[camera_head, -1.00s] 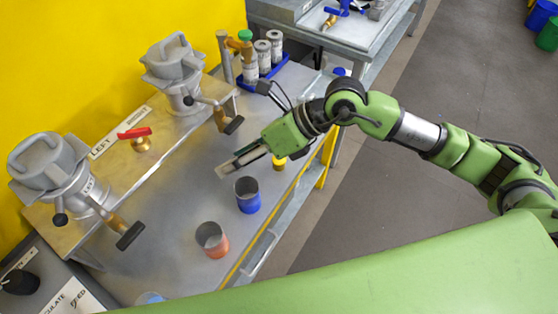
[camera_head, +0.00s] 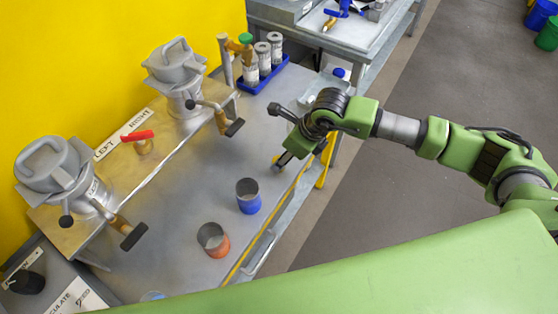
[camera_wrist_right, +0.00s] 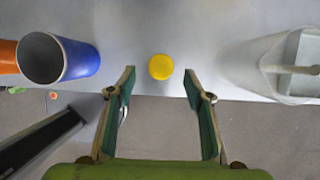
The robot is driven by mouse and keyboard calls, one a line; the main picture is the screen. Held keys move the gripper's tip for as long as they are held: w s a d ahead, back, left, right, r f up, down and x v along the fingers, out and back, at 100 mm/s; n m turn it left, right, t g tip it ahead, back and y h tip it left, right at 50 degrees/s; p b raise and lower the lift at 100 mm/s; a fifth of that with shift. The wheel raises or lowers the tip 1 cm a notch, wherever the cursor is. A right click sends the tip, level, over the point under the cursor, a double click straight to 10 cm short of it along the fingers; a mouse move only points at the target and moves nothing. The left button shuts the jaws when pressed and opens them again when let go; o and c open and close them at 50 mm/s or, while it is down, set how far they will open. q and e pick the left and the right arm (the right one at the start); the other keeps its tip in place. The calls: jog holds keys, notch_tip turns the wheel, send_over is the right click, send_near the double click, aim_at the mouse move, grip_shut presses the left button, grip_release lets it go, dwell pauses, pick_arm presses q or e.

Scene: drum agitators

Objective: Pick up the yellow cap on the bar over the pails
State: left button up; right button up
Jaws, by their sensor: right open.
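The yellow cap (camera_wrist_right: 161,67) is a small round disc on the grey metal table near its front edge in the right wrist view. In the head view my right gripper mostly hides it. My right gripper (camera_head: 281,163) points down at the table there. In the wrist view its two fingers (camera_wrist_right: 160,71) are open and empty, with the cap lined up between and just beyond the tips. I cannot tell the exact height of the tips above it. My left gripper is not in view.
A blue pail (camera_head: 248,196) and an orange pail (camera_head: 213,240) stand left of the gripper. A clear container (camera_wrist_right: 285,65) stands right of the cap in the wrist view. Two lidded hoppers (camera_head: 175,72) and a blue rack (camera_head: 263,74) of cylinders stand behind.

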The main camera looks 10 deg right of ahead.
jog(key=p+x, duration=0.1)
jog(key=x, duration=0.2)
jog(key=shift+w+a+f+p, duration=0.2)
jog(key=shift+f+p, duration=0.1)
jog(key=shift+p, duration=0.05)
jog(key=shift+x, duration=0.75)
jog(key=shift+d, duration=0.1)
jog(key=c, duration=0.9)
